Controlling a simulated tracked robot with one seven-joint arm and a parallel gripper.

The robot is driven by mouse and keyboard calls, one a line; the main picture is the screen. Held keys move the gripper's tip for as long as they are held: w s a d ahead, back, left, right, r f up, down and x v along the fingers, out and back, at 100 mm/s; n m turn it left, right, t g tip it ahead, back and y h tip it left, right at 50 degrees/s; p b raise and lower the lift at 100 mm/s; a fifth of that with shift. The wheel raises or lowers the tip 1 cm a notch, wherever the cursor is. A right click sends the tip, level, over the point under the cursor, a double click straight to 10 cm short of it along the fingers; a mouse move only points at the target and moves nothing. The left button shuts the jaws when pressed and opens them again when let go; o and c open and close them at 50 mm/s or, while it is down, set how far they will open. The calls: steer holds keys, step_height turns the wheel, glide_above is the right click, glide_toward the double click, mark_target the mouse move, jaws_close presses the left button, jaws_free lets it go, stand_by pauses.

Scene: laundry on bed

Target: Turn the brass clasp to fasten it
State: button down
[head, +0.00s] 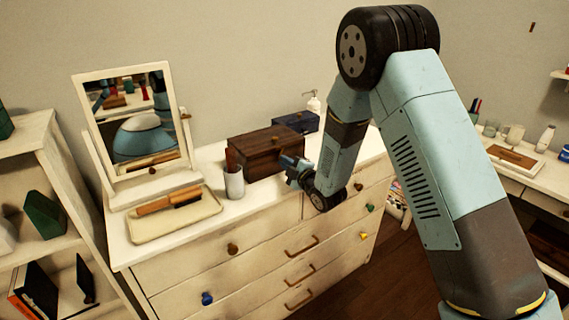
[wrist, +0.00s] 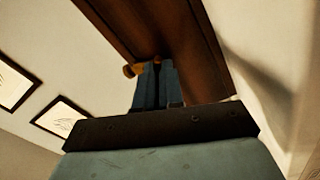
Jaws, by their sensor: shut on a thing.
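A dark brown wooden box (head: 262,146) sits on the white dresser, and its underside or front fills the top of the wrist view (wrist: 180,35). My gripper (head: 287,163) is at the box's front right side. In the wrist view its two fingers (wrist: 154,65) are close together at the wood. The brass clasp (wrist: 129,71) shows as a small yellow piece beside and behind the fingertips, and my gripper is shut on it. The fingers hide most of the clasp, so its turn angle cannot be told. In the head view the clasp is not visible.
The dresser's front right top is clear.

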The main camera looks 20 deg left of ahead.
steer(key=shift+s+f+n, duration=0.1)
steer(key=shift+f+n, duration=0.05)
steer(key=shift+n, duration=1)
steer(key=shift+s+f+n, duration=0.1)
steer(key=shift+n, duration=1.05)
steer(key=c, duration=1.5)
jaws_free()
steer(key=shift+f, duration=0.1)
steer(key=shift+c, duration=0.2)
steer(key=shift+o, duration=1.4)
steer(key=shift+w, duration=0.1)
steer(key=shift+r, duration=0.2)
steer(key=v, duration=1.3)
steer(key=shift+s+d, duration=0.25)
steer(key=shift+d, duration=0.05)
steer(key=shift+f, duration=0.1)
